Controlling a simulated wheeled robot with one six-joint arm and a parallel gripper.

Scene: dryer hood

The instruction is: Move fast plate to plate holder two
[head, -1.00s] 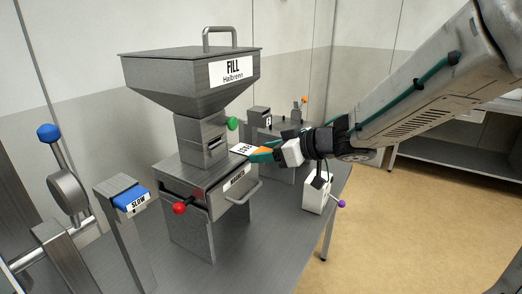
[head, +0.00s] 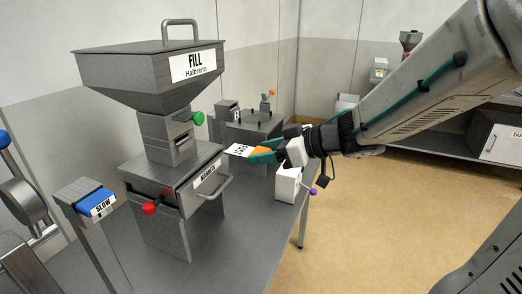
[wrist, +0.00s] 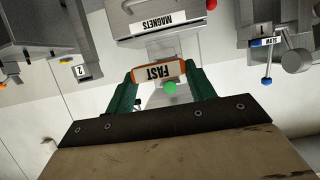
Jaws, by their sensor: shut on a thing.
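The fast plate (head: 238,150) has an orange end and a white label; its FAST label also shows in the wrist view (wrist: 158,75). My gripper (head: 257,154) has green fingers shut on the plate's orange end and holds it in the air, right of the hopper machine. In the wrist view my gripper (wrist: 160,70) has a finger on each side of the plate. Plate holder two appears to be the grey post (head: 226,109) behind the machine; its label 2 shows at left in the wrist view (wrist: 80,71). Its slot is not clearly visible.
The hopper machine (head: 148,70) with a magnets drawer (head: 190,185), red knob (head: 149,208) and green knob (head: 198,118) stands left of my gripper. A blue slow plate (head: 92,197) sits on a front post. A white box (head: 287,185) stands at the table's right edge.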

